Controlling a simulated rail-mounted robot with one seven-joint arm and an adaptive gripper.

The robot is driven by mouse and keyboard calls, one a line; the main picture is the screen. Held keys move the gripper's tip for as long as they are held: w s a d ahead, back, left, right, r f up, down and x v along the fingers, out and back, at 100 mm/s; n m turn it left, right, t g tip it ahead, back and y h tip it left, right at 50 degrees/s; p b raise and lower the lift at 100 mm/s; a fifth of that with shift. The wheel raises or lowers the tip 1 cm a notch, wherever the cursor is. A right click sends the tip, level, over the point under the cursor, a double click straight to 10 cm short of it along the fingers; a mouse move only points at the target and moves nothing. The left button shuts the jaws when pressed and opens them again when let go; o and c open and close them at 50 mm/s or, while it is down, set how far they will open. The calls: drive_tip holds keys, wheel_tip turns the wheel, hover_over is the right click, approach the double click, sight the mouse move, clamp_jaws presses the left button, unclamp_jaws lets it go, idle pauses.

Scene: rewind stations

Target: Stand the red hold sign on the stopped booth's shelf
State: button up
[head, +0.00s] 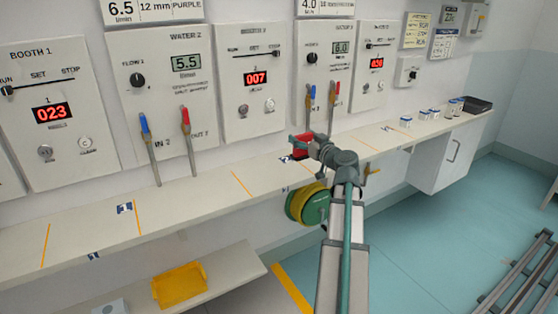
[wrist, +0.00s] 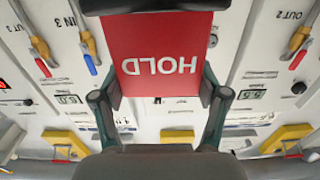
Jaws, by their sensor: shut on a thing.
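The red hold sign (head: 301,145) is in my gripper (head: 312,150), over the long shelf (head: 195,197) below the second booth's panel and the WATER 3 panel. In the wrist view the sign (wrist: 165,60) shows white HOLD lettering upside down, with the fingers of my gripper (wrist: 160,105) against its two sides. I cannot tell whether the sign touches the shelf. Booth 1's panel (head: 62,140) reads 023, with its slider knob at the RUN end. The second booth's panel (head: 247,110) reads 007, with its knob seemingly at the STOP end.
Orange lines (head: 242,184) divide the shelf. Hoses with blue and red handles hang by the water panels (head: 180,95). A green and yellow reel (head: 308,204) is under the shelf. A yellow tray (head: 179,286) lies on a lower shelf. Small containers (head: 424,115) stand far right.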

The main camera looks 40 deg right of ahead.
drive_tip(key=w+f, duration=0.3)
drive_tip(key=w+a+f, duration=0.1)
drive_tip(key=w+f, duration=0.1)
drive_tip(key=f, duration=0.1)
drive_tip(key=w+a+f+p, duration=0.1)
drive_tip(key=w+f, duration=0.2)
drive_tip(key=f, duration=0.1)
drive_tip(key=shift+w, duration=0.3)
drive_tip(key=shift+f, duration=0.3)
drive_tip(key=shift+f+b, duration=0.2)
drive_tip(key=shift+b, duration=0.15)
drive_tip(key=o, duration=1.2)
drive_tip(key=shift+r+p, duration=0.2)
drive_tip(key=shift+p, duration=0.1)
drive_tip(key=s, duration=0.4)
drive_tip(key=s+a+b, duration=0.1)
drive_tip(key=s, duration=0.3)
drive_tip(key=s+a+b, duration=0.1)
drive_tip(key=s, duration=0.3)
